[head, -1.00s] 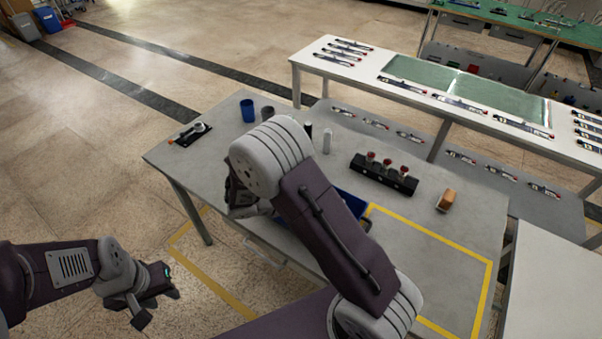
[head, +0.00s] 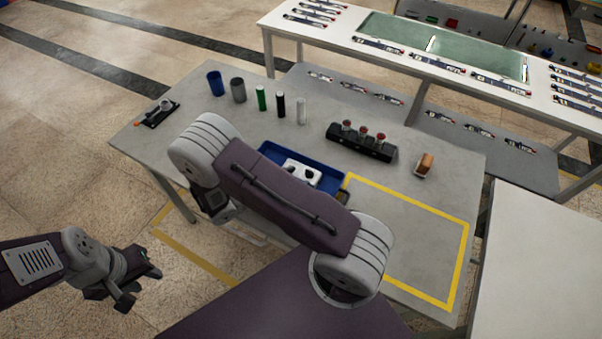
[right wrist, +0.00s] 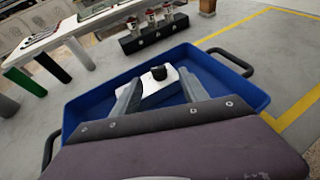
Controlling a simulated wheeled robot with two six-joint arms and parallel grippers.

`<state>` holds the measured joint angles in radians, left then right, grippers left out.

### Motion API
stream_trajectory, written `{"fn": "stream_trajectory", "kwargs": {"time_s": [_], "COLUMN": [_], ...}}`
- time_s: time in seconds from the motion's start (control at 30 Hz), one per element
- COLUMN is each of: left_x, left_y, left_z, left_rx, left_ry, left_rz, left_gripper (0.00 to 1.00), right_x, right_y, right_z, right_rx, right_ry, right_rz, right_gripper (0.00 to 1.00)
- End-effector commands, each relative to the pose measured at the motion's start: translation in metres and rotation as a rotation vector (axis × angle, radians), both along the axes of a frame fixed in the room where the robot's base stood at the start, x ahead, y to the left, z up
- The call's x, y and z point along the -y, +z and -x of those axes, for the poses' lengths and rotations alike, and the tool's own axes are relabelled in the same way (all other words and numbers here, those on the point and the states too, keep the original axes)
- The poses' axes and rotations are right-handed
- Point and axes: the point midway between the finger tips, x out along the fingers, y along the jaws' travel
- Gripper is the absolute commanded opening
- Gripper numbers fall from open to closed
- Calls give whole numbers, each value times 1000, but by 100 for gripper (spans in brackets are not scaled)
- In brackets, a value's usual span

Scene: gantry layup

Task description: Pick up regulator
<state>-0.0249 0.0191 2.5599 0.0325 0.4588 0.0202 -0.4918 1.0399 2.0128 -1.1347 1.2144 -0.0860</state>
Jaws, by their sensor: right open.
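A white block with a black round knob, which looks like the regulator (right wrist: 158,76), lies in a blue tray (right wrist: 90,104). In the head view the white block (head: 291,166) shows in the blue tray (head: 272,150), partly hidden behind my right arm. My right gripper (right wrist: 159,92) is open over the tray, its two fingers pointing toward the white block with nothing between them; whether they touch it I cannot tell. In the head view its fingers are hidden by my arm. My left gripper (head: 139,286) hangs over the floor left of the table, apparently open and empty.
Behind the tray stand several upright cylinders, including a blue cup (head: 215,84) and a green one (head: 261,99). A black rack (head: 361,144) with red-topped pieces and a brown block (head: 425,164) are farther right. The yellow-taped area (head: 405,235) is clear.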

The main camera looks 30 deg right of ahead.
Motion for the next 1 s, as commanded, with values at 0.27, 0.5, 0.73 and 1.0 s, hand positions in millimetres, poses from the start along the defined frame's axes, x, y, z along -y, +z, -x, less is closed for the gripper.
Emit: {"fn": "stream_trajectory", "kwargs": {"time_s": [0.27,0.5,0.73,1.0], "left_x": [0,0,0,0], "left_y": [7,7,7,7], "left_z": [0,0,0,0], "left_rx": [0,0,0,0], "left_ry": [0,0,0,0], "left_rz": [0,0,0,0], "left_gripper": [36,36,36,36], "right_x": [42,44,43,43], "right_y": [-16,-18,-17,-17], "right_z": [-5,-6,-6,-6], "right_rx": [-3,-2,-1,-1], "right_ry": [-4,-1,-2,-2], "right_rz": [0,0,0,0], "right_gripper": [52,52,0,0]}}
